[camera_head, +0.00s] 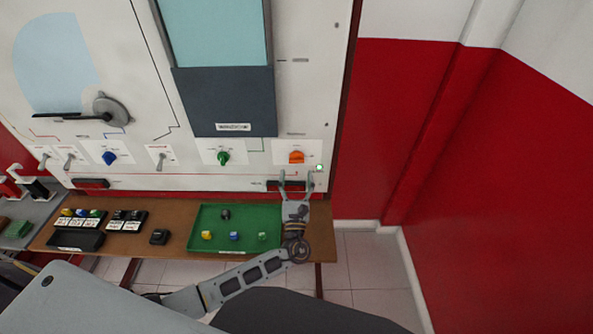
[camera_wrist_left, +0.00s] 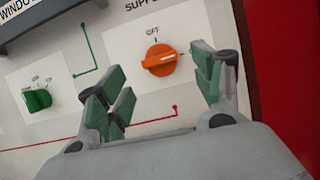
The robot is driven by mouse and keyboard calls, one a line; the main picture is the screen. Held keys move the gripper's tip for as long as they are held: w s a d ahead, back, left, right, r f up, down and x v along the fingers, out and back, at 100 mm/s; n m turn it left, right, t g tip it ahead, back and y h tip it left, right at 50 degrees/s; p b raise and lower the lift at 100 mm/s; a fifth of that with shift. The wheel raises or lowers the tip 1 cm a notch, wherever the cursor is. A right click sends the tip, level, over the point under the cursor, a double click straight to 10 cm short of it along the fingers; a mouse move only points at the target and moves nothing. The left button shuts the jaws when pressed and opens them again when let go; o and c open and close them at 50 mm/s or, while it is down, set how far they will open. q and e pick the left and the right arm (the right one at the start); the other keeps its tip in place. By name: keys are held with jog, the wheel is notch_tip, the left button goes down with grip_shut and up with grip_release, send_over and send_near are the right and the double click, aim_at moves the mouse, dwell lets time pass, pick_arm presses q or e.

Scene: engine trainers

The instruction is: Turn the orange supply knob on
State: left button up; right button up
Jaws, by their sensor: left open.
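The orange supply knob (camera_head: 296,157) is on the lower right of the white panel. In the left wrist view the orange knob (camera_wrist_left: 158,61) has its grip lying nearly sideways, with a pale mark toward its right end. An OFF label (camera_wrist_left: 152,31) is above it. My left gripper (camera_head: 296,179) is just below the knob in the head view. In the wrist view its green-padded fingers (camera_wrist_left: 158,80) are spread, one lower left of the knob and one close to its right. The right finger hides the panel beyond it. I see nothing held. My right gripper is not in view.
A green knob (camera_head: 223,157), a blue knob (camera_head: 109,157) and several toggle switches are to the left on the panel. A green tray (camera_head: 262,215) with small coloured pieces lies on the brown shelf (camera_head: 172,216) below. A red wall (camera_head: 480,190) is at right.

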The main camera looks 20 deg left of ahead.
pick_arm(q)
jog(key=v, duration=0.7)
jog(key=shift+s+f, duration=0.15)
jog(key=shift+s, duration=0.2)
jog(key=shift+d, duration=0.1)
